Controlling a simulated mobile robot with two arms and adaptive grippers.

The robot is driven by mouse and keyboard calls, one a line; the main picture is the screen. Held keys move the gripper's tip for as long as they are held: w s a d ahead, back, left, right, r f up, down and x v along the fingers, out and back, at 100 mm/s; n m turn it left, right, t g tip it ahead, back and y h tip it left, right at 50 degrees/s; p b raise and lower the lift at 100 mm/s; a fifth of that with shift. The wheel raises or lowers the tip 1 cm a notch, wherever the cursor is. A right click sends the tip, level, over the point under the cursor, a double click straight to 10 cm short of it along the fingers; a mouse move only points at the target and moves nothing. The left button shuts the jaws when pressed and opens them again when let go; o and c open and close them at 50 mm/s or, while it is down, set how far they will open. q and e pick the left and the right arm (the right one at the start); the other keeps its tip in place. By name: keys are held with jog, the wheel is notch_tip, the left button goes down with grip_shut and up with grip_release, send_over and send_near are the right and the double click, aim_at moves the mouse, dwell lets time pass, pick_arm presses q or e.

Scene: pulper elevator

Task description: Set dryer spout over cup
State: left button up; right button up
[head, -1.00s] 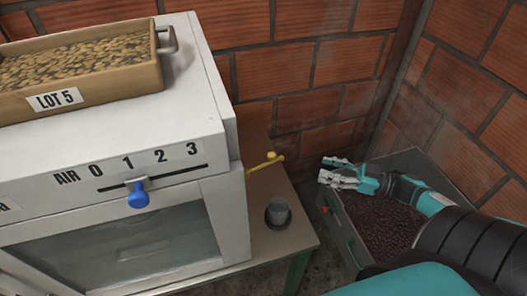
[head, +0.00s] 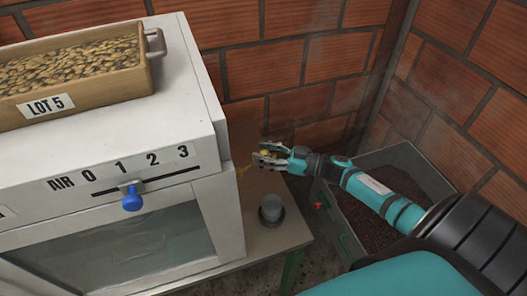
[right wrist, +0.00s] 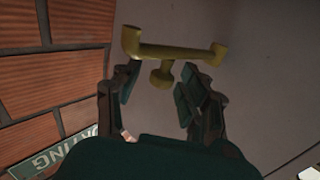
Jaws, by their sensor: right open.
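The dryer (head: 215,210) is the pale cabinet at the left. The grey cup (head: 271,210) stands upright on the small table, in front of and below the gripper. My left gripper is out of view.
A tray marked LOT 5 (head: 110,82) lies on top of the dryer. A blue lever (head: 132,199) sits on the AIR 0–3 slot. A bin of dark beans (head: 345,215) stands right of the table (head: 285,237). Brick walls close off the back and right.

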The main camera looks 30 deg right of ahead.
jog(key=shift+w, duration=0.1)
jog(key=shift+c, duration=0.4)
grip_shut()
jog(key=shift+a, duration=0.1)
jog(key=shift+w, duration=0.1)
